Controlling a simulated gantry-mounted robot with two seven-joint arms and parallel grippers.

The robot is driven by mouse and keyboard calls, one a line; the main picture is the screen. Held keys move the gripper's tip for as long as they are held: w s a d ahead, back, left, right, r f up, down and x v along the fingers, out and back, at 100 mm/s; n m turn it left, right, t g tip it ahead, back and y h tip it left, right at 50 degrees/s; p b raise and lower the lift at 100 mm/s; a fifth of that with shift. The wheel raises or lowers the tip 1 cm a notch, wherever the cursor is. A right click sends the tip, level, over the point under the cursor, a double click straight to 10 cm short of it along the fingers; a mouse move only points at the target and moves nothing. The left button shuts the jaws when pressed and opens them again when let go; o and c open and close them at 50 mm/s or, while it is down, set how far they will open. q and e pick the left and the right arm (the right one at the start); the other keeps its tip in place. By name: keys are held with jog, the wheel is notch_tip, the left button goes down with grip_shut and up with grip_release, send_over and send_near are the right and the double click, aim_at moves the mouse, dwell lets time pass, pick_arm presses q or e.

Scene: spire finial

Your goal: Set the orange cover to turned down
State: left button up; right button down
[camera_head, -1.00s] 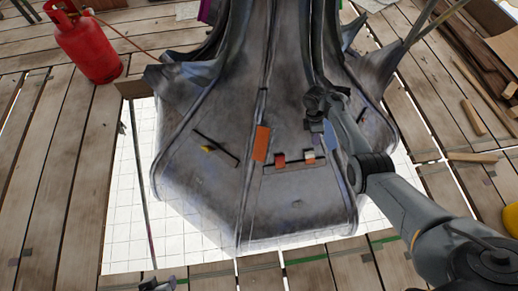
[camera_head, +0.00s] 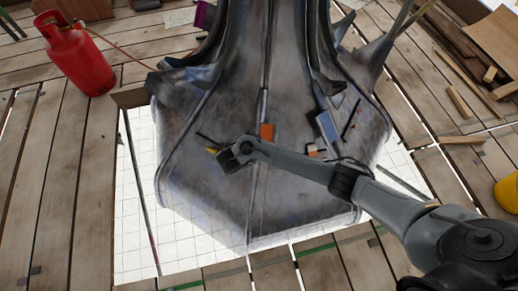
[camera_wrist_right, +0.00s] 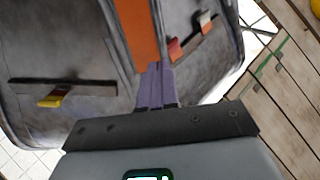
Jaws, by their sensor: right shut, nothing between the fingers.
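The orange cover (camera_head: 267,131) is a flat plate on the ridge between two faces of the grey spire (camera_head: 200,195). My right arm hides its lower part in the head view. In the right wrist view the orange cover (camera_wrist_right: 138,30) fills the top middle. My right gripper (camera_head: 235,156) is over the left face, left of and below the cover in the head view. Its purple fingers (camera_wrist_right: 157,75) are shut and empty, with tips at the cover's lower end in the wrist picture. I cannot tell whether they touch it. My left gripper is not in view.
A yellow tab (camera_wrist_right: 54,97) sits on a dark slot on the left face. A red tab (camera_wrist_right: 175,48) and a pale tab (camera_wrist_right: 205,20) are on the other face's slot. A blue panel (camera_head: 328,126) is right of the cover. A red gas bottle (camera_head: 75,55) stands far left.

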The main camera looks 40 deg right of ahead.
jog(key=b+x, duration=0.7)
jog(key=x, duration=0.3)
jog(key=shift+d+f, duration=0.2)
jog(key=shift+f, duration=0.05)
jog(key=shift+b+x, duration=0.5)
jog(key=shift+x, duration=0.25)
jog(key=shift+w+d, duration=0.1)
jog(key=shift+d, duration=0.05)
jog(key=shift+d+t, duration=0.15)
jog(key=shift+t, duration=0.15)
jog(key=shift+d+f+n+t+y, duration=0.3)
jog(key=shift+d+f+t+y, duration=0.1)
jog(key=shift+y, duration=0.1)
jog(key=shift+d+f, duration=0.2)
jog(key=shift+d, duration=0.05)
jog(key=shift+a, duration=0.1)
